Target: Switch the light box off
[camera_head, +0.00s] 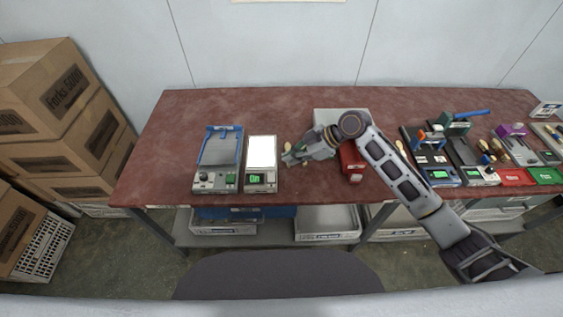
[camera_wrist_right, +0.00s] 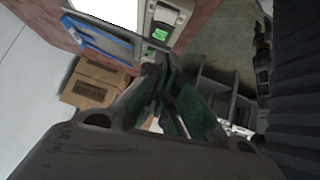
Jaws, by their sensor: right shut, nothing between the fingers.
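The light box (camera_head: 262,151) stands on the red-brown table, left of centre. Its panel glows white, and a small green-lit display sits at its front end, appearing to read "On". In the right wrist view the light box (camera_wrist_right: 112,12) is at the top, cut off by the frame edge, with its green display near the front. My right gripper (camera_head: 289,159) is just right of the light box, apart from it, with its fingers pointing left. In the right wrist view its closed green-padded fingers (camera_wrist_right: 163,75) hold nothing. My left gripper is out of view.
A blue-framed device (camera_head: 219,150) stands close on the light box's left. A red object (camera_head: 352,162) and a grey tray (camera_head: 330,114) lie by my right wrist. Several devices and tools crowd the table's right side. Cardboard boxes (camera_head: 58,92) are stacked at the left.

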